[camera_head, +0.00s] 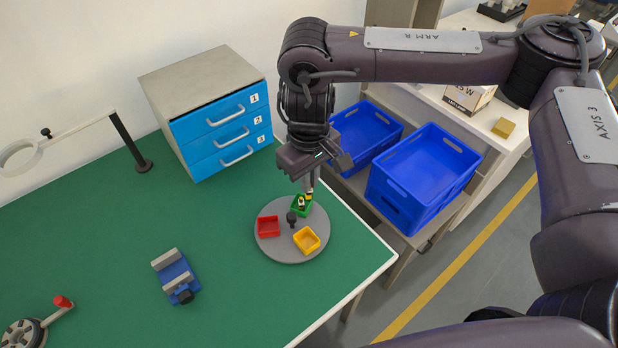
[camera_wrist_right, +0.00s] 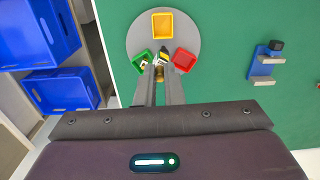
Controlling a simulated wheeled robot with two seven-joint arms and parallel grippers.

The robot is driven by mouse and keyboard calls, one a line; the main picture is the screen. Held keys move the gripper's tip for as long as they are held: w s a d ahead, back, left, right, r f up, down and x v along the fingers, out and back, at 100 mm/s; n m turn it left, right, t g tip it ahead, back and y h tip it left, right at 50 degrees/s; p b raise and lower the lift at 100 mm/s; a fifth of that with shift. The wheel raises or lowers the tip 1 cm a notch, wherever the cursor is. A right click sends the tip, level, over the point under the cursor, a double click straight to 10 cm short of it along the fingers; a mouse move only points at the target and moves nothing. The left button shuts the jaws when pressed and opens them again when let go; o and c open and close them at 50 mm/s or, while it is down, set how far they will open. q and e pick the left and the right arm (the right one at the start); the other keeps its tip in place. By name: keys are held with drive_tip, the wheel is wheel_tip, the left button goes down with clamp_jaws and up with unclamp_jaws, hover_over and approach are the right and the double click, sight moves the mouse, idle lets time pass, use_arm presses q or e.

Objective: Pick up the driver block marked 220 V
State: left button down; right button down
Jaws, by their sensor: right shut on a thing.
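My right gripper (camera_head: 310,186) points down over the round grey turntable (camera_head: 272,250), at the green bin (camera_head: 296,211). It is shut on a small piece, dark with yellow in the head view; between the fingertips in the right wrist view a small brass-coloured piece (camera_wrist_right: 159,74) shows. Another small black and white piece (camera_head: 301,202) is in the green bin beside it. I cannot read a 220 V mark on either. The fingers partly hide the held piece. My left gripper is not in view.
A red bin (camera_head: 268,227) and a yellow bin (camera_head: 306,240) also stand on the turntable, around a dark knob (camera_head: 291,219). A blue vise (camera_head: 175,276) and a blue-fronted drawer unit (camera_head: 190,135) stand on the green table. Blue crates (camera_head: 425,166) sit to the right.

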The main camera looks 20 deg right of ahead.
drive_tip(key=shift+r+p, duration=1.6)
drive_tip(key=shift+p, duration=0.1)
drive_tip(key=shift+f, duration=0.1)
